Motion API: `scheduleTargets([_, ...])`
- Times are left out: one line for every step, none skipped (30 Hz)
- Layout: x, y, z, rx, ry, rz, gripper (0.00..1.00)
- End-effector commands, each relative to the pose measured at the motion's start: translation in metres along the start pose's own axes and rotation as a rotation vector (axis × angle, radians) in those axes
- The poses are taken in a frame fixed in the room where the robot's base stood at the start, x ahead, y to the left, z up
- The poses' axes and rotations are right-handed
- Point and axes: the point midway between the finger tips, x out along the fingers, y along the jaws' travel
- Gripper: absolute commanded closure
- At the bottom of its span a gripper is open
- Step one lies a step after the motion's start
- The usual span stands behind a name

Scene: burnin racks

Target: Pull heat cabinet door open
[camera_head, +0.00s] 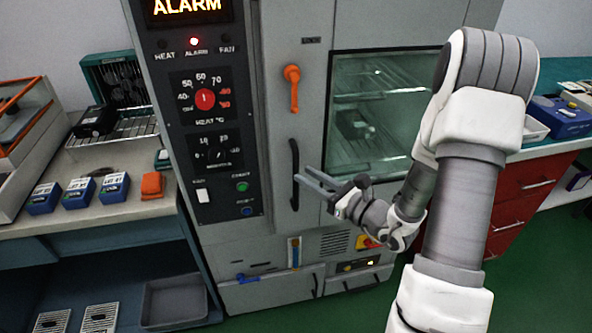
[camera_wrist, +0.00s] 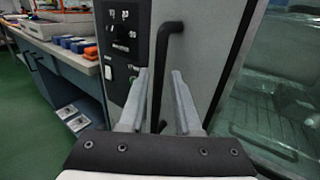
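The heat cabinet door (camera_head: 315,60) is grey with a large glass window (camera_head: 372,75) and looks shut. Its handle (camera_head: 294,165) is a black vertical bar at the door's left side, below an orange lever (camera_head: 292,88) that hangs downward. My gripper (camera_head: 304,178) is open and empty, with its fingers pointing at the lower part of the handle. In the wrist view the handle (camera_wrist: 163,60) runs down between the two fingers of my gripper (camera_wrist: 160,72). I cannot tell whether the fingertips reach around the bar or stop just short of it.
The control panel (camera_head: 212,133) left of the door shows a lit alarm sign (camera_head: 190,7). A bench (camera_head: 100,222) with blue boxes stands at the left, and a red drawer cabinet (camera_head: 520,205) at the right. Green floor (camera_head: 345,312) is free in front.

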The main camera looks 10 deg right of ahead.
Motion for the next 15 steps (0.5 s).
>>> scheduleTargets([0.01, 0.001, 0.0, -0.002, -0.002, 0.004, 0.68])
scheduleTargets([0.015, 0.001, 0.0, -0.001, -0.002, 0.004, 0.68])
scheduleTargets([0.021, 0.001, 0.0, -0.001, -0.001, 0.003, 0.68])
scheduleTargets([0.025, 0.001, -0.001, -0.002, -0.001, 0.002, 0.68])
scheduleTargets([0.029, 0.001, -0.001, -0.002, -0.001, 0.003, 0.68])
scheduleTargets([0.034, 0.001, 0.0, -0.001, -0.001, 0.002, 0.68])
scheduleTargets([0.036, 0.0, 0.0, -0.001, -0.001, 0.001, 0.68])
scheduleTargets([0.039, 0.0, 0.0, 0.0, -0.001, 0.001, 0.68])
scheduleTargets([0.041, 0.0, 0.0, 0.0, 0.0, 0.002, 0.68])
scheduleTargets([0.043, 0.0, 0.0, 0.0, 0.0, 0.002, 0.68])
scheduleTargets([0.044, 0.0, 0.0, 0.0, 0.0, 0.001, 0.68])
scheduleTargets([0.045, 0.0, 0.0, 0.0, 0.0, 0.001, 0.68])
scheduleTargets([0.045, 0.0, 0.0, 0.0, 0.0, 0.001, 0.68])
scheduleTargets([0.045, 0.0, 0.0, 0.0, 0.0, 0.0, 0.68])
scheduleTargets([0.045, 0.0, 0.0, 0.0, 0.0, 0.0, 0.68])
